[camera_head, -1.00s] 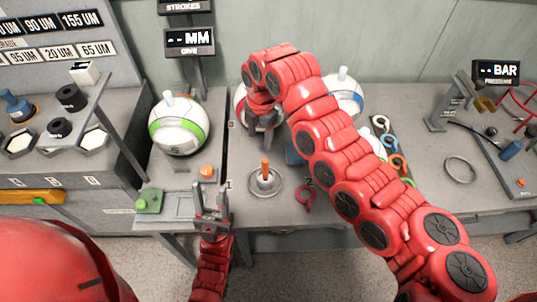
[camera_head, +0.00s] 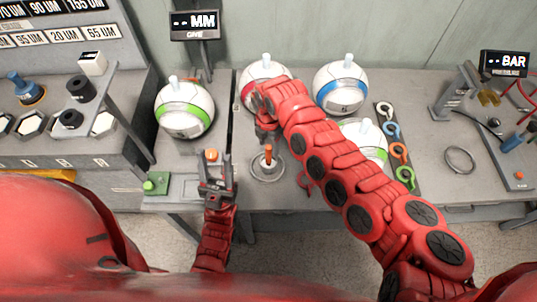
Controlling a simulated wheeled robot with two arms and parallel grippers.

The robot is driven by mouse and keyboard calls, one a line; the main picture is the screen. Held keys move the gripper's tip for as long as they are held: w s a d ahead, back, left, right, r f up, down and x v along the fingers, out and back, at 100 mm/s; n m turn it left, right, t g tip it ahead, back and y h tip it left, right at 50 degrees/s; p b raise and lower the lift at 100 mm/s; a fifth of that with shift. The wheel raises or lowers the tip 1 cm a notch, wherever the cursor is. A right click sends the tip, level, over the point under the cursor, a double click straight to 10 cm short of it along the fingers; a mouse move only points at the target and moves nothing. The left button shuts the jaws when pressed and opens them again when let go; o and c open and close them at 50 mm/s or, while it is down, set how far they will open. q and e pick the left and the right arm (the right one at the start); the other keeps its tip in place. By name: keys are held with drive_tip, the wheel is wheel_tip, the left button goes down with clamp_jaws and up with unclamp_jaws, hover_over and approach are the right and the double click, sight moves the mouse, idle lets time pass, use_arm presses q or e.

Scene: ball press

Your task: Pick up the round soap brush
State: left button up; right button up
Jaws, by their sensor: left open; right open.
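An orange-handled tool (camera_head: 268,153), which looks like the round soap brush, stands upright in a round metal dish (camera_head: 268,179) near the front of the bench. Its lower end is too small to make out. My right gripper (camera_head: 266,135) is open and points down just behind and above the handle; its fingers are partly hidden by my arm. I cannot tell if it touches the handle. My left gripper (camera_head: 216,168) is open and empty, left of the dish, over the bench's front part.
Balls with green (camera_head: 184,110), red (camera_head: 261,72) and blue (camera_head: 342,88) bands stand behind. Another green-banded ball (camera_head: 371,138) and a strip of coloured hooks (camera_head: 399,150) lie right of my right arm. A green block (camera_head: 156,184) is at left.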

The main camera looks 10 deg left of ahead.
sight(269, 153)
drive_tip(key=shift+f+p, duration=0.6)
drive_tip(key=shift+f, duration=1.85)
clamp_jaws()
